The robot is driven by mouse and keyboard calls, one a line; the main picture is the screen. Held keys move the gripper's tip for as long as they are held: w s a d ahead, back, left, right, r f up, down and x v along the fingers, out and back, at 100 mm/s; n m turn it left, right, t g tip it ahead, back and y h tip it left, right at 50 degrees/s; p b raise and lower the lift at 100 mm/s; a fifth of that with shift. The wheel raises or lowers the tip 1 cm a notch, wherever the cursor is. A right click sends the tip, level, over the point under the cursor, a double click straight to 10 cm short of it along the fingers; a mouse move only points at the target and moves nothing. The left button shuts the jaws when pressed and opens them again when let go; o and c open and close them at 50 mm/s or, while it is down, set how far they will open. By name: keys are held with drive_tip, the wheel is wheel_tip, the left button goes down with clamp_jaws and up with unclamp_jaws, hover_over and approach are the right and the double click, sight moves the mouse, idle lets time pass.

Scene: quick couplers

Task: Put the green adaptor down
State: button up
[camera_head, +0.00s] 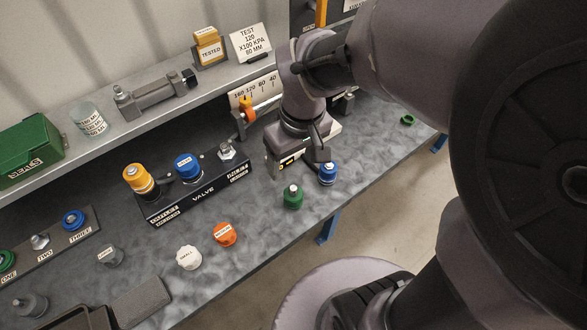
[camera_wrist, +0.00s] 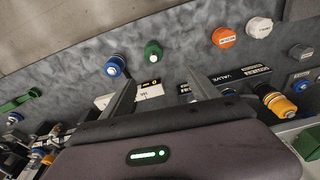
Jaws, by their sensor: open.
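The green adaptor (camera_head: 293,197) stands upright on the grey bench top near its front edge, with a pale metal tip on top. It also shows in the wrist view (camera_wrist: 152,52), beyond the fingertips. My gripper (camera_head: 298,160) is low over the bench, just behind the green adaptor in the head view. In the wrist view my gripper (camera_wrist: 163,84) has its two fingers spread with nothing held between them. The green adaptor is apart from the fingers. Exact fingertip height above the bench is hard to tell.
A blue adaptor (camera_head: 327,174) stands close to the right of the green one. The valve block (camera_head: 200,191) with yellow and blue couplers is left of my gripper. Orange (camera_head: 225,234) and white (camera_head: 189,257) caps stand further left. Bare bench lies between green and orange.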

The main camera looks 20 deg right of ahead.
drive_tip(key=s+a+r+m+t+y+b, duration=0.1)
drive_tip(key=s+a+r+m+t+b, duration=0.1)
drive_tip(key=s+r+m, duration=0.4)
drive_tip(key=shift+s+a+r+m+t+y+b, duration=0.5)
drive_tip(key=shift+s+t, duration=0.6)
drive_tip(key=shift+s, duration=1.2)
drive_tip(key=shift+f, duration=0.1)
